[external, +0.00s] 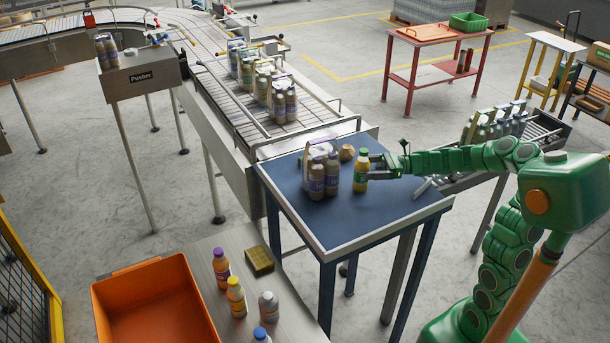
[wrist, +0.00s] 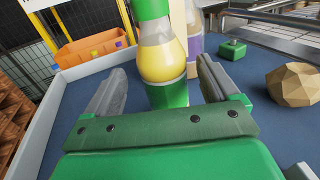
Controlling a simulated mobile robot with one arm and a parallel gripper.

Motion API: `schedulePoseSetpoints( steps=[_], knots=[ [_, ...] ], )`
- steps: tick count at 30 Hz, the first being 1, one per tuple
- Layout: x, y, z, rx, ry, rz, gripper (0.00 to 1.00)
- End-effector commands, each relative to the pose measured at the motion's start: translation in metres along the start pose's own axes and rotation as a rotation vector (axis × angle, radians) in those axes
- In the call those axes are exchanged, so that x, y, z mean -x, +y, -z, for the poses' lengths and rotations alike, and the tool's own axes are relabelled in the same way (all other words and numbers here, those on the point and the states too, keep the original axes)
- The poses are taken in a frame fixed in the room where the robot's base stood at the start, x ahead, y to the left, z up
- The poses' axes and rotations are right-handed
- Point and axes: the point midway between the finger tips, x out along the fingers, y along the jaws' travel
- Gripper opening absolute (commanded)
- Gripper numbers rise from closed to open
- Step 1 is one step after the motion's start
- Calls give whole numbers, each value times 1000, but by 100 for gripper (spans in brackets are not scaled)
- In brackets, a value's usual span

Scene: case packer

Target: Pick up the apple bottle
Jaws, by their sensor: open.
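The apple bottle (external: 361,174), yellow with a green cap and a green lower band, stands upright on the blue table (external: 400,207). In the wrist view the bottle (wrist: 163,62) fills the gap between the fingers, with its cap cut off by the top edge. My gripper (external: 371,166) reaches in level from the right at the bottle. In the wrist view my gripper (wrist: 161,78) is open, with one grey finger on each side of the bottle. A small space shows on both sides. How deep the bottle sits between the fingers is hard to tell.
Brown bottles with purple labels (external: 317,181) stand in a pack just left of the apple bottle. A faceted tan object (wrist: 295,84) and a small green block (wrist: 232,49) lie to the right in the wrist view. The table's front is clear. An orange bin (external: 157,303) stands lower left.

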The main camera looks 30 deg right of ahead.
Motion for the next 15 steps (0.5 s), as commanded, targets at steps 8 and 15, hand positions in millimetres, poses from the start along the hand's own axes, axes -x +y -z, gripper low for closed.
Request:
schedulePoseSetpoints(
  steps=[8, 15],
  knots=[
    [-27, -4, -5, 1, 1, 0, 88],
    [-44, -3, -5, 2, 0, -1, 88]
  ],
)
